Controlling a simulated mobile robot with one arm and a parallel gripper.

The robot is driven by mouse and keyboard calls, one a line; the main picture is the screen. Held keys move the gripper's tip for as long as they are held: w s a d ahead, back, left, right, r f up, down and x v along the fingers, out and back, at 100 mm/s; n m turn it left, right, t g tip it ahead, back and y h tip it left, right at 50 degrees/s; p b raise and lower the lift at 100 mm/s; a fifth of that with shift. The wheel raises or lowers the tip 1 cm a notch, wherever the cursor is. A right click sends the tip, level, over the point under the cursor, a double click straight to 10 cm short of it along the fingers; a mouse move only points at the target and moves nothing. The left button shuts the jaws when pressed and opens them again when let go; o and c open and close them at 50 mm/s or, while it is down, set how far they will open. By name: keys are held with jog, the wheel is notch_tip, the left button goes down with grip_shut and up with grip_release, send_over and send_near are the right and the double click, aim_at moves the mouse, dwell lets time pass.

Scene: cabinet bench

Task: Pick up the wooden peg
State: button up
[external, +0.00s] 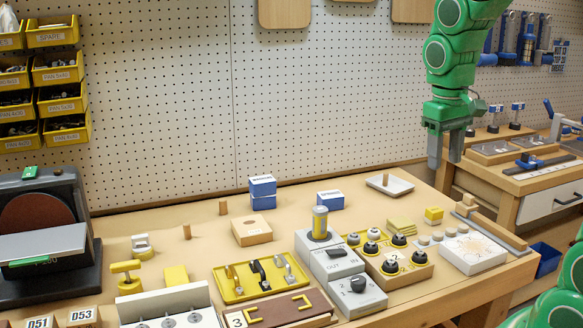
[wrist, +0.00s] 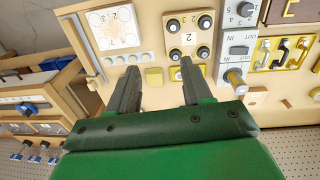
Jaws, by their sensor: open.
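Three small upright wooden pegs show in the external view. One peg (external: 385,180) stands in a shallow white tray (external: 401,186) at the back right of the bench. Another peg (external: 223,207) stands at the back left, and a third peg (external: 187,231) stands nearer the front. I cannot tell which one the task means. My gripper (external: 445,158) is open and empty, pointing down, in the air to the right of the tray. In the wrist view my gripper (wrist: 158,66) shows two parted fingers with nothing between them. I cannot make out a peg clearly there.
Bare bench lies around the two left pegs. A pegboard (external: 330,100) stands behind.

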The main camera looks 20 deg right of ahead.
jog(key=w+a+f+n+t, duration=0.1)
jog(key=w+a, duration=0.3)
jog(key=w, duration=0.4)
jog(key=w+a+f, duration=0.1)
jog(key=w+a, duration=0.4)
jog(key=w, duration=0.3)
jog(key=n+t+y, duration=0.3)
jog(key=n, duration=0.1)
send_over(187, 224)
jog(key=s, duration=0.2)
notch_tip(187, 224, down, 16)
jog(key=shift+w+f, duration=0.25)
jog(key=shift+f, duration=1.05)
jog(key=shift+d+x, duration=0.15)
jog(key=shift+x, duration=0.75)
jog(key=shift+d+x, duration=0.2)
jog(key=shift+x, duration=0.65)
jog(key=shift+d+x, duration=0.15)
jog(key=shift+x, duration=0.75)
jog(key=shift+f, duration=0.1)
jog(key=shift+c, duration=0.3)
grip_shut()
